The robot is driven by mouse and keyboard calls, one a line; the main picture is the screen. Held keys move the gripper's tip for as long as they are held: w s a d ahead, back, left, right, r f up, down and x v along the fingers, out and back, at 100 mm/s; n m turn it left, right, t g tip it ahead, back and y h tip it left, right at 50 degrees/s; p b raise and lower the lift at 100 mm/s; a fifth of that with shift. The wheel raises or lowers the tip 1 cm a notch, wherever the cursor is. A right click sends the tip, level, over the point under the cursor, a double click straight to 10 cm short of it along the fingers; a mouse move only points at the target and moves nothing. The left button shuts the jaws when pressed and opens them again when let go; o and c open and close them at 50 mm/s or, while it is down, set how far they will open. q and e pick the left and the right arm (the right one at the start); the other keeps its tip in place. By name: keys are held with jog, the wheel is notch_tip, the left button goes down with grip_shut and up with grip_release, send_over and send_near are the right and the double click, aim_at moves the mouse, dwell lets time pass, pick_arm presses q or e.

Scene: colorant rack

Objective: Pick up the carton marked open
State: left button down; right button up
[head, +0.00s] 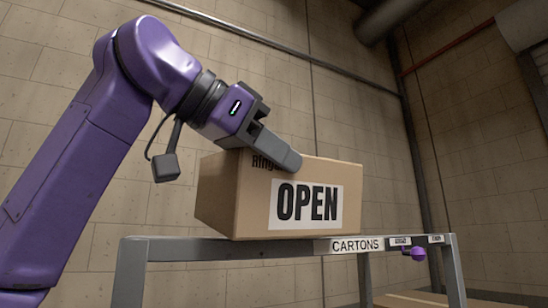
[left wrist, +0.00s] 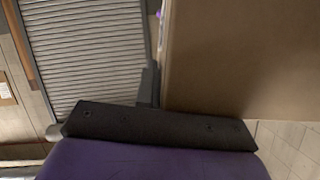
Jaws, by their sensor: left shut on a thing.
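The carton (head: 217,200) is a brown box with a white label reading OPEN in black on its front. It is upright at the top rail of the grey rack; I cannot tell whether it touches the rack. My left gripper (head: 278,152) comes from the upper left and is shut on the carton, one grey finger lying across its upper front edge. The other finger is hidden. In the left wrist view the carton's plain brown side (left wrist: 245,60) fills the upper right, close to the gripper (left wrist: 150,88). My right gripper does not show.
The grey metal rack (head: 190,249) has a CARTONS label (head: 357,245) on its front rail. A small purple thing (head: 417,252) shows at the rail's right part. A tiled wall stands behind, with pipes at the upper right. A slatted shutter (left wrist: 85,50) shows in the left wrist view.

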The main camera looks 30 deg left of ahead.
pick_arm(q)
jog(key=shift+a, duration=0.15)
jog(key=c, duration=1.2)
grip_release()
jog(key=shift+o, duration=0.2)
jog(key=shift+s, duration=0.1)
jog(key=v, duration=1)
jog(key=shift+s+p, duration=0.2)
jog(key=shift+p, duration=0.25)
jog(key=shift+a+r, duration=0.1)
jog(key=shift+a, duration=0.05)
